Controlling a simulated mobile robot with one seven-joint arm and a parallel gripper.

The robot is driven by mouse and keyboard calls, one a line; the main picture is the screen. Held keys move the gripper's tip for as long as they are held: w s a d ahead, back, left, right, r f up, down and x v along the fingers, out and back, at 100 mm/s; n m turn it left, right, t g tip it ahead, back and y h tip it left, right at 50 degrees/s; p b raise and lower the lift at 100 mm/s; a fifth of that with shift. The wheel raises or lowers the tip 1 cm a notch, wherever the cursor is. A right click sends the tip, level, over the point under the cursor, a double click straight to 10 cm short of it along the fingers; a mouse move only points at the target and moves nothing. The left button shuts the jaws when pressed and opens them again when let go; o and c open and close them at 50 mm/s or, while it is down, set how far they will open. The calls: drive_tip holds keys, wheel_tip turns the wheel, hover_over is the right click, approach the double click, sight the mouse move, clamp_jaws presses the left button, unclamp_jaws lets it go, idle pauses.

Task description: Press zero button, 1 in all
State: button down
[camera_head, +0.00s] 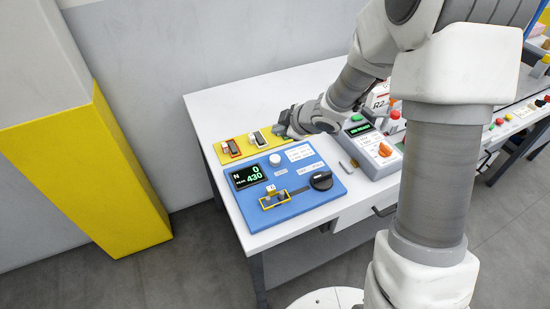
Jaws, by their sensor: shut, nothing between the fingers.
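A blue panel (243,211) lies on the white table. A round white button (275,160) stands on its upper middle, with a small label (281,172) below it that is too small to read surely. It is the likely zero button. The panel's dark display (248,176) shows green figures, N 0 and peak 430. My gripper (283,127) is shut and empty. It points left over the yellow strip behind the panel, beyond the white button and apart from it in the picture. Its fingertips are small and partly blend with the strip.
The blue panel also carries a black knob (321,180) and a small yellow clamp (270,202). A yellow strip (240,140) with small fixtures lies behind it. A grey box (366,155) with an orange knob (385,150) stands right. My arm covers the table's right part.

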sight(278, 160)
drive_tip(key=shift+f+b, duration=3.85)
drive_tip(key=shift+f, duration=0.35)
drive_tip(key=shift+f+b, duration=0.3)
drive_tip(key=shift+f, duration=0.1)
drive_tip(key=shift+f+b, duration=0.4)
drive_tip(key=shift+f, duration=0.1)
drive_tip(key=shift+r+p, duration=0.9)
drive_tip(key=shift+p, duration=0.05)
drive_tip(key=shift+r, duration=0.1)
wheel_tip(278, 160, up, 5)
drive_tip(key=p, duration=0.5)
